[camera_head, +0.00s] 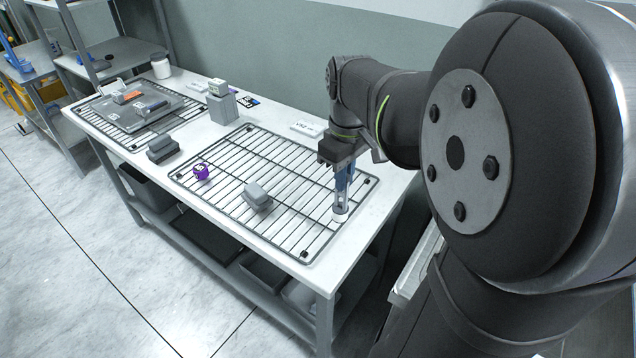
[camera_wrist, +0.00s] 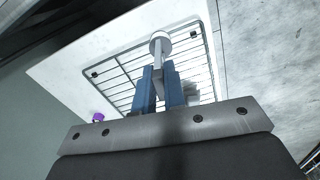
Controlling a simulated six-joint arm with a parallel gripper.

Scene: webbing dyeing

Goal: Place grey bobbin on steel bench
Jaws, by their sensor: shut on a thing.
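My gripper (camera_head: 342,192) points down over the right end of the white-topped bench (camera_head: 362,224), which has a grey metal frame. Its blue fingers are shut on a pale grey bobbin (camera_head: 340,214) with a round, whitish end flange. The bobbin's shaft is between the fingers and its flange (camera_wrist: 160,36) extends past their tips in the wrist view. It hangs roughly upright over the near right part of a wire rack (camera_head: 290,243); I cannot tell if it touches the rack. A grey metal bench (camera_head: 110,57) stands at the far left. I cannot tell which bench is the steel one.
A grey block (camera_head: 257,196) and a purple item (camera_head: 202,172) are on the rack. Grey blocks (camera_head: 162,149), a tall grey box (camera_head: 221,108), a white jar (camera_head: 161,67) and a second rack with a tray (camera_head: 104,117) are farther left. The bench's right edge is bare.

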